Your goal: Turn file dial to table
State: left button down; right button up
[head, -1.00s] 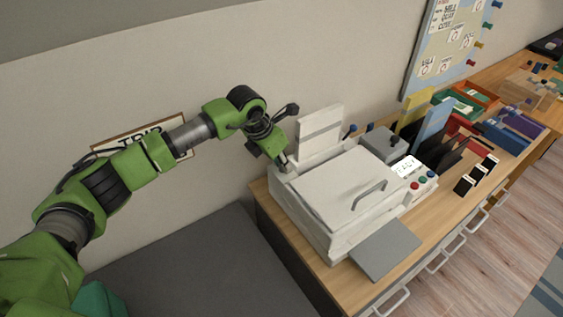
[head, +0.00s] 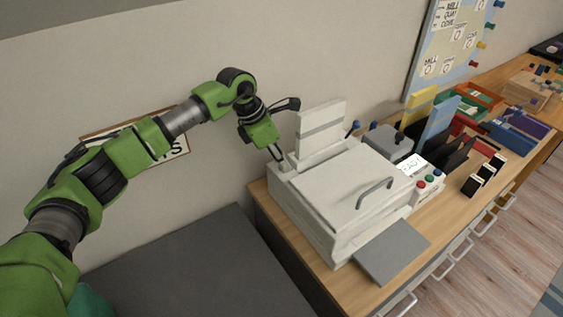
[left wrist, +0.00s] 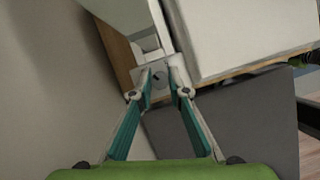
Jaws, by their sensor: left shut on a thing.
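The white machine (head: 345,190) with a handled lid stands on the wooden desk. A small grey dial (left wrist: 159,82) with a dark mark sits on a pale block at the machine's corner, between my fingertips in the left wrist view. My left gripper (head: 278,156) reaches down to this back left corner in the head view; it also shows in the left wrist view (left wrist: 163,72). It is shut on the dial. The dial's setting and any labels are too small to read. My right gripper is not in view.
A white upright panel (head: 320,128) stands close beside my left gripper. A small display (head: 410,166) with coloured buttons, file holders and trays stand further right. A grey surface (head: 200,270) lies lower left, and the wall is close behind.

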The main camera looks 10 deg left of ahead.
pick_arm(q)
jog(key=c, duration=1.9)
grip_release()
jog(key=shift+r, duration=0.1)
jog(key=v, duration=1.2)
